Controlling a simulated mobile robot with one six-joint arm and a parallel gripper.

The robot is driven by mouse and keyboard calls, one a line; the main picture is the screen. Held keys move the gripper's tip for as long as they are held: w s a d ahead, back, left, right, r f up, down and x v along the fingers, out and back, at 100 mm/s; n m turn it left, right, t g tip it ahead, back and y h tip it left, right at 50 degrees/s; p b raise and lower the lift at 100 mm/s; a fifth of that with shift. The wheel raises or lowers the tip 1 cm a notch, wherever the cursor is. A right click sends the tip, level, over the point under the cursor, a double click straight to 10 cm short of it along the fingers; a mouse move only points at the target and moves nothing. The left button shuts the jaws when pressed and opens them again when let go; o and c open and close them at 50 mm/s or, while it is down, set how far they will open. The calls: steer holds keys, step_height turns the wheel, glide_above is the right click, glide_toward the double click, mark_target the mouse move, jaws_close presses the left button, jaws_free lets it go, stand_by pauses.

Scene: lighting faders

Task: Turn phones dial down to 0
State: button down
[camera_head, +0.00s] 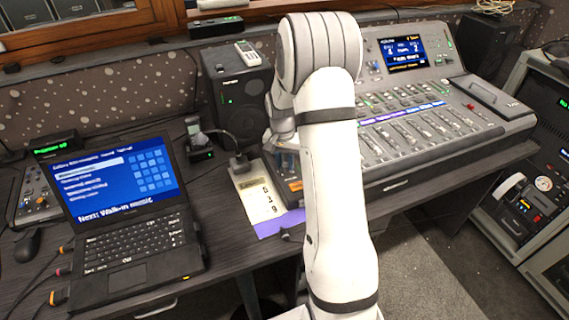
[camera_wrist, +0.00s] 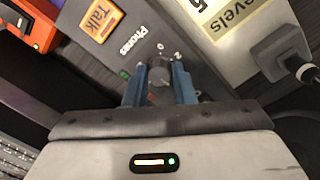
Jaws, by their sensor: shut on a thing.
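The phones dial (camera_wrist: 159,72) is a small dark round knob on a grey box (camera_wrist: 120,58), beside the printed word "Phones". Small printed marks, one of them a 0, show by the knob in the wrist view. My gripper (camera_wrist: 160,82) has its two blue fingers closed on the knob's sides. Which way the knob points is hard to tell. The dial itself is hidden there.
An orange "Talk" button (camera_wrist: 101,20) sits on the same box. A paper sheet (camera_head: 259,200) lies beside it. A laptop (camera_head: 130,245) stands at the left, a mixing console (camera_head: 440,120) at the right, and a black speaker (camera_head: 240,95) behind.

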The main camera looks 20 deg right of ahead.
steer(key=n+b, duration=0.1)
steer(key=n, duration=0.5)
steer(key=shift+n, duration=0.3)
steer(key=n, duration=0.6)
steer(key=shift+t, duration=0.3)
steer(key=n+b, duration=0.1)
steer(key=n, duration=0.5)
steer(key=shift+n, duration=0.3)
steer(key=n, duration=0.7)
steer(key=shift+d+r+t+b, duration=0.1)
steer(key=shift+t+b, duration=0.2)
steer(key=shift+b, duration=0.05)
steer(key=c, duration=1.2)
jaws_free()
steer(key=shift+s, duration=0.1)
